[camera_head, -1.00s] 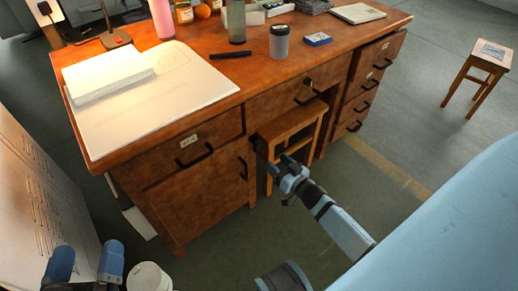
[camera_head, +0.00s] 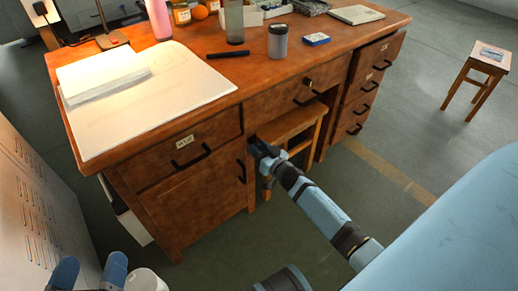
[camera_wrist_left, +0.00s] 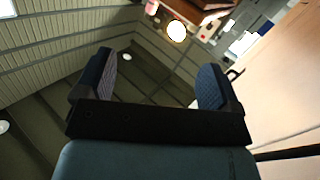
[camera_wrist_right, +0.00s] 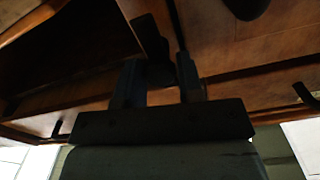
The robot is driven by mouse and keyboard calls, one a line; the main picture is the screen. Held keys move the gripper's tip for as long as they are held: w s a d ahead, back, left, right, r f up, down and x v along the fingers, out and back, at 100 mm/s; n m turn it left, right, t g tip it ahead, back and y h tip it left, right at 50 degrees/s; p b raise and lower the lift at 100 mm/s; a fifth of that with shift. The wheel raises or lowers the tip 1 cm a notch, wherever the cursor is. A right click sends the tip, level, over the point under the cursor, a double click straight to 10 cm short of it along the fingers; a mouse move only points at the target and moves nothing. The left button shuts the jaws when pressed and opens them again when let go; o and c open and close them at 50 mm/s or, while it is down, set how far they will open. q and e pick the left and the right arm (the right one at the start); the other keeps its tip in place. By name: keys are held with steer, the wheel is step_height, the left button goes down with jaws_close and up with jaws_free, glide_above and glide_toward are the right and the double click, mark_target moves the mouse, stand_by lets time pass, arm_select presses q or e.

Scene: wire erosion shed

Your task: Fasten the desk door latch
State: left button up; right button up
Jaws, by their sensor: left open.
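The wooden desk (camera_head: 290,75) has a door (camera_head: 195,205) at its lower left, flush with the front as far as I can see. A black handle (camera_head: 242,170) sits near the door's right edge. My right gripper (camera_head: 257,147) is at the desk front, just right of the door's top right corner. In the right wrist view a dark piece (camera_wrist_right: 153,42), possibly the latch, lies at and between the fingertips; whether they grip it is unclear. My right gripper hides the latch area in the head view. My left gripper (camera_head: 90,272) is open and empty, low at the left.
A wooden stool (camera_head: 290,125) stands under the desk, right beside my right gripper. A grey cabinet (camera_head: 40,200) stands at the left and a white bin (camera_head: 146,281) near my left gripper. Drawers (camera_head: 365,90) fill the desk's right side.

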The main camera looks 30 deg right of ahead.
steer(key=c, duration=0.4)
arm_select(q)
steer(key=shift+r, duration=0.15)
step_height(320, 180, up, 2)
steer(key=shift+a+r+t+p, duration=0.15)
steer(key=shift+t+p, duration=0.35)
steer(key=shift+p, duration=0.35)
arm_select(e)
steer(key=n, duration=1.7)
steer(key=shift+f+n, duration=0.1)
steer(key=shift+n, duration=0.3)
